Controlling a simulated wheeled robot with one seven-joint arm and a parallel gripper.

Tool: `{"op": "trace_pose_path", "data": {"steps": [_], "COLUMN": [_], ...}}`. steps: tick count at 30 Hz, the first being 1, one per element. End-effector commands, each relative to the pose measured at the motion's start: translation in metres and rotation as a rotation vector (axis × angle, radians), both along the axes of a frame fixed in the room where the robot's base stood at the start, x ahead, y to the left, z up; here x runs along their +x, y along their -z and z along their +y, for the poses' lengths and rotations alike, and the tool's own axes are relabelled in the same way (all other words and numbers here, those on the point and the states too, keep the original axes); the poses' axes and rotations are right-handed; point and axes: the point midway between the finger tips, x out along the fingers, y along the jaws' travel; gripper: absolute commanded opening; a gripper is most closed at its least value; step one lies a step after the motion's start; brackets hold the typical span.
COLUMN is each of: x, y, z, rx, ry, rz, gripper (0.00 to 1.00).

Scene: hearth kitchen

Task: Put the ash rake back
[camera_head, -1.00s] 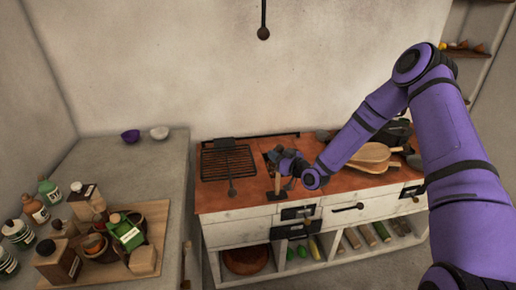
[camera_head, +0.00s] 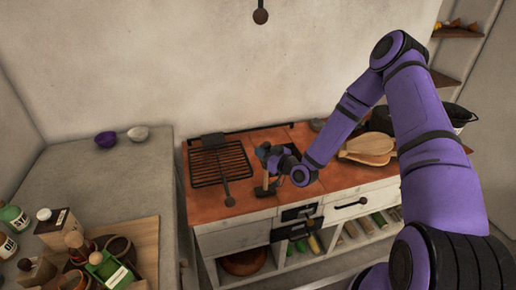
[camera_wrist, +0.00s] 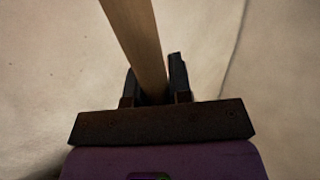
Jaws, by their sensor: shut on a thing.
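My gripper (camera_head: 271,158) is over the orange tiled stove top, just right of the black grill grate. In the wrist view its two dark fingers (camera_wrist: 153,88) are shut on a pale wooden handle (camera_wrist: 135,35), taken to be the ash rake's. The handle runs up out of that picture, so its far end is hidden there. In the head view a short piece of brown handle (camera_head: 265,181) shows below my gripper, near a dark plate on the tiles. I cannot make out the rake's head or whether it touches the stove.
The black grate (camera_head: 219,164) lies left of my gripper. Wooden paddles (camera_head: 368,148) and a dark pot (camera_head: 458,117) stand to the right. A grey counter (camera_head: 70,180) at left holds bowls, bottles and a board. A dark rod with a round end (camera_head: 260,15) shows at the top.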

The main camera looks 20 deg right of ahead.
Motion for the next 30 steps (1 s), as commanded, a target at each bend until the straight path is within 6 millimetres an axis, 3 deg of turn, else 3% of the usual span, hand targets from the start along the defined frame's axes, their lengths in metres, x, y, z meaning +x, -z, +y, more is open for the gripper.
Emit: {"op": "trace_pose_path", "data": {"steps": [12, 13, 15, 16, 26, 30], "x": [-0.004, -0.004, -0.004, -0.004, -0.004, -0.017], "y": [0.007, 0.007, 0.006, 0.006, 0.003, 0.004], "z": [-0.001, -0.002, -0.002, -0.002, -0.002, -0.011], "rx": [0.000, 0.000, 0.000, 0.000, 0.000, -0.001], "ry": [0.001, 0.001, 0.001, 0.001, 0.001, 0.003], "rz": [-0.001, -0.001, -0.001, -0.001, -0.001, 0.002], "gripper": [0.00, 0.27, 0.43, 0.45, 0.45, 0.45]}}
